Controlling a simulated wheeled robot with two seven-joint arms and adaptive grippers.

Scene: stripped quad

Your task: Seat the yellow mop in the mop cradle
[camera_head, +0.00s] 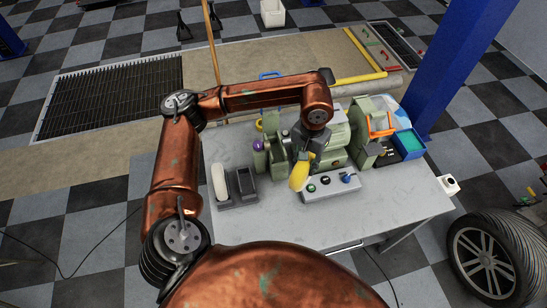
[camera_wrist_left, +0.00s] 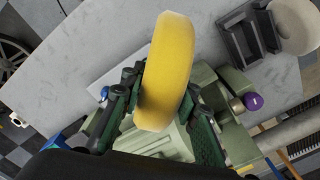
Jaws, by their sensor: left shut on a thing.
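The yellow mop (camera_head: 298,178) is an elongated rounded pad held by my left gripper (camera_head: 304,156) above the grey table, in front of the green machine. In the left wrist view the yellow mop (camera_wrist_left: 168,65) sits between both fingers of my left gripper (camera_wrist_left: 160,98), its long end sticking out past them. The mop cradle (camera_head: 247,186) is a dark grey holder on the table, left of my gripper. Its right-hand slot looks empty; a cream-white pad (camera_head: 219,180) stands at its left side. The cradle also shows at the upper right of the left wrist view (camera_wrist_left: 238,45). My right gripper is out of view.
A grey control box (camera_head: 330,188) with knobs lies right beside the mop. The green machine (camera_head: 335,150) stands behind, with a purple-topped part (camera_head: 258,147) near the cradle. A blue tray (camera_head: 409,143) is at the right. The table's front (camera_head: 270,222) is clear.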

